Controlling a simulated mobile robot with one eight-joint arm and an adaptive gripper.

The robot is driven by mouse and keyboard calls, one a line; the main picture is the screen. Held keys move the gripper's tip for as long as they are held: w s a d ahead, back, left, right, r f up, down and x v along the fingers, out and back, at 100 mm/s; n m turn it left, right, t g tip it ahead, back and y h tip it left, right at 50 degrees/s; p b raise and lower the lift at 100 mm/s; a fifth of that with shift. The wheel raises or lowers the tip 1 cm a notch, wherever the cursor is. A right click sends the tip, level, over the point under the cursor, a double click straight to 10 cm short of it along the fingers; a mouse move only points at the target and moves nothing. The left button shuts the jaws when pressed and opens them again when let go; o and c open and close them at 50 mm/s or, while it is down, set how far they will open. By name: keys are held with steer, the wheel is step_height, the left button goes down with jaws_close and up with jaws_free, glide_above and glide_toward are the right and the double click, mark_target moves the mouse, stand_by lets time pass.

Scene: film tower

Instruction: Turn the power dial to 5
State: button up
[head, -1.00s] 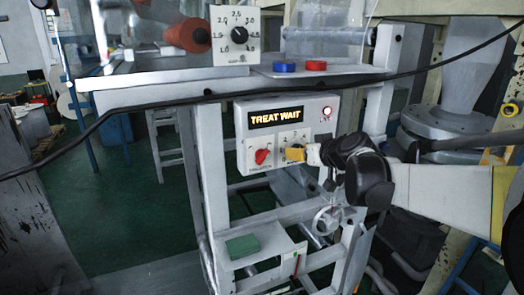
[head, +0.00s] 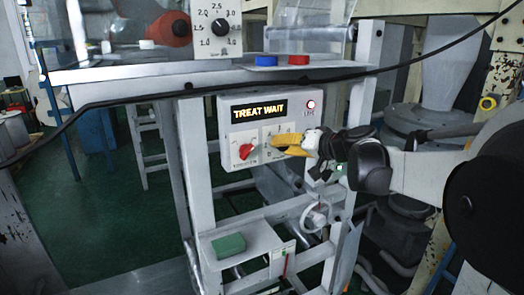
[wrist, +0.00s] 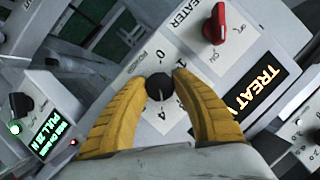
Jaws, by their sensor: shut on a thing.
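The power dial (wrist: 160,88) is a small black round knob on a light panel. In the wrist view the digits 0, 1 and 4 show around it, partly covered by my fingers; a short pale mark on the knob points roughly down. My gripper (wrist: 160,86) has its two yellow fingers shut on the dial, one on each side. In the head view my gripper (head: 283,146) covers the dial at the right of the control box (head: 226,140).
A red heater knob (head: 245,151) sits beside the dial, under a lit display (head: 258,109) reading TREAT WAIT. A black cable (head: 190,93) crosses in front. A green block (head: 230,244) lies on a lower shelf.

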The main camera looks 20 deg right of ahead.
steer(key=m+t+y+b, duration=0.1)
steer(key=m+y+b, duration=0.1)
steer(key=m+b, duration=0.1)
steer(key=shift+f+m, duration=0.15)
steer(key=shift+m, duration=0.45)
steer(key=m+t+y+b, duration=0.1)
steer(key=m+b, duration=0.1)
steer(key=m, duration=0.2)
steer(key=shift+b, duration=0.35)
steer(key=shift+r+t, duration=0.2)
steer(key=shift+t, duration=0.1)
steer(key=o, duration=1.2)
steer(key=shift+w, duration=0.15)
steer(key=v, duration=1.2)
steer(key=shift+d+f, duration=0.1)
steer(key=shift+f, duration=0.05)
